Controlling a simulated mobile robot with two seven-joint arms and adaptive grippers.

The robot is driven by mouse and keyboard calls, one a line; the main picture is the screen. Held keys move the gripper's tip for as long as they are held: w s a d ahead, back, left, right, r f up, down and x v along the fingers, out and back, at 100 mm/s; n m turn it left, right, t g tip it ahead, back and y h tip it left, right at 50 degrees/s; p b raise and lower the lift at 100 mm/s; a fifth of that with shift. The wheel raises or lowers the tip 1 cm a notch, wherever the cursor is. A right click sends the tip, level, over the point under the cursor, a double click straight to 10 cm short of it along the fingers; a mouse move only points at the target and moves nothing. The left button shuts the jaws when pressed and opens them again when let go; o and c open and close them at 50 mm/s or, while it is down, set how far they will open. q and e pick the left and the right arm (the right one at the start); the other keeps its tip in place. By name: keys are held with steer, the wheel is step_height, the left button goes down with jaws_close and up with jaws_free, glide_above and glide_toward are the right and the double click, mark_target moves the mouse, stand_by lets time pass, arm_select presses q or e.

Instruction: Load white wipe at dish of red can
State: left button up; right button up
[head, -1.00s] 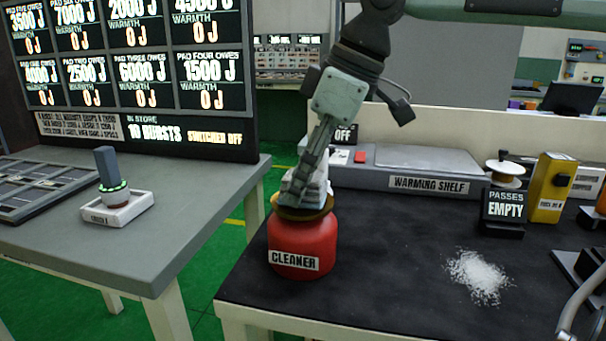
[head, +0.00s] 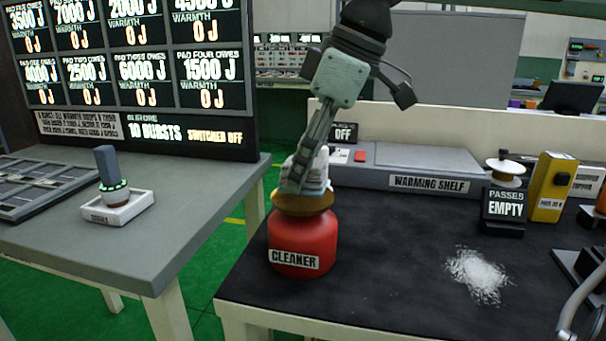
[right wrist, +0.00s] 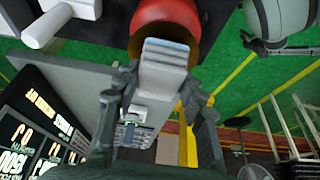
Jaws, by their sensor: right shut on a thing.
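The red can (head: 302,240), labelled CLEANER, stands upright at the left front corner of the dark-topped table. A brass-coloured dish (head: 303,206) sits on its top. My right gripper (head: 305,186) points down at the dish and is shut on the white wipe (head: 322,172). The fingers hide part of the wipe, and I cannot tell whether it touches the dish. In the right wrist view the pale wipe (right wrist: 165,68) is between the fingers, in front of the red can (right wrist: 165,12). My left gripper is not in view.
A warming shelf (head: 420,168) stands behind the can. White grains (head: 478,275) lie on the table to the right, near a PASSES EMPTY sign (head: 504,205). A grey table (head: 180,225) at left bears a pad holder (head: 118,207). A floor gap separates the tables.

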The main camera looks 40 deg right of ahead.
mark_target(290, 160)
steer(key=shift+r, duration=2.5)
